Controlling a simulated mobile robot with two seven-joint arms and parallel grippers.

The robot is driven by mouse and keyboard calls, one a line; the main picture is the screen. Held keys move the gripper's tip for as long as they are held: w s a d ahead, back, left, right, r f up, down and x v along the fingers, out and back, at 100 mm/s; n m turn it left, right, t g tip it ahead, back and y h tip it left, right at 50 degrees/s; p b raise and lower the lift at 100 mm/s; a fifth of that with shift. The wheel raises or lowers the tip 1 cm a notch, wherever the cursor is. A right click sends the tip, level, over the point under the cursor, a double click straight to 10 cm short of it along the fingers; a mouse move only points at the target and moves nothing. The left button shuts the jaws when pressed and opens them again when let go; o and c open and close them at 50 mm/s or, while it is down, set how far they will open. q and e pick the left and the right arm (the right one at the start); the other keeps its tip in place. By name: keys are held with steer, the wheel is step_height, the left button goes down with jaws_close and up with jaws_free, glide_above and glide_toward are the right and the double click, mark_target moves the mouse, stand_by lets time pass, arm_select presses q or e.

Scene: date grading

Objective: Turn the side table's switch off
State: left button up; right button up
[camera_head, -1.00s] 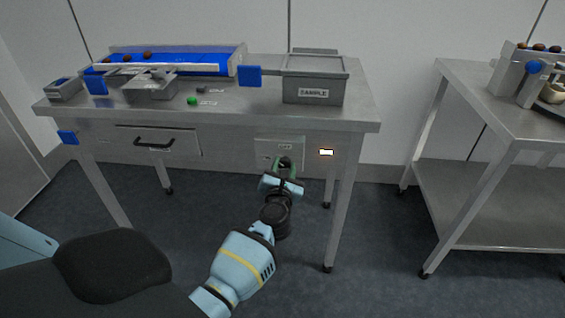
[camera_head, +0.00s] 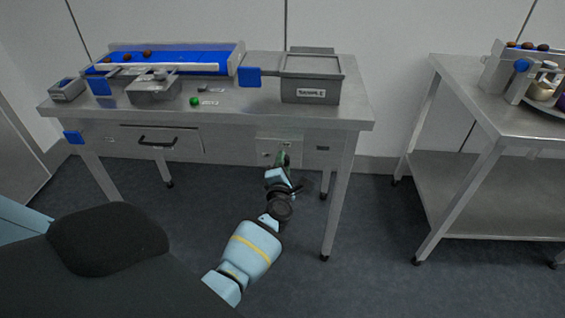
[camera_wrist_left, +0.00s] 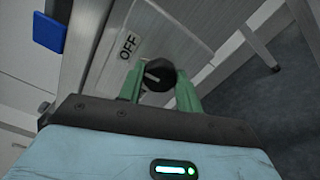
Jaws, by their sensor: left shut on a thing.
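The switch is a black rotary knob (camera_wrist_left: 157,75) on a light panel on the side table's front. In the left wrist view the knob sits between the green fingers of my left gripper (camera_wrist_left: 160,88), which is shut on it. A white pointer line on the knob faces toward the OFF label (camera_wrist_left: 129,46). In the head view my left gripper (camera_head: 283,160) is at the switch panel (camera_head: 268,148) and hides most of the knob. The small indicator (camera_head: 323,148) right of the panel is dark. My right gripper is not in view.
The steel side table (camera_head: 230,112) carries a blue conveyor (camera_head: 200,68), a green button (camera_head: 194,101) and a SAMPLE bin (camera_head: 310,95). A drawer with a black handle (camera_head: 157,141) is left of the switch. Another steel table (camera_head: 500,120) stands at the right, with free floor between.

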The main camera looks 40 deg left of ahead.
arm_select(q)
steer(key=shift+f+m, duration=0.1)
steer(key=shift+m, duration=0.4)
steer(key=o, duration=1)
steer(key=p+v, duration=0.1)
steer(key=v, duration=0.7)
steer(key=shift+w, duration=0.1)
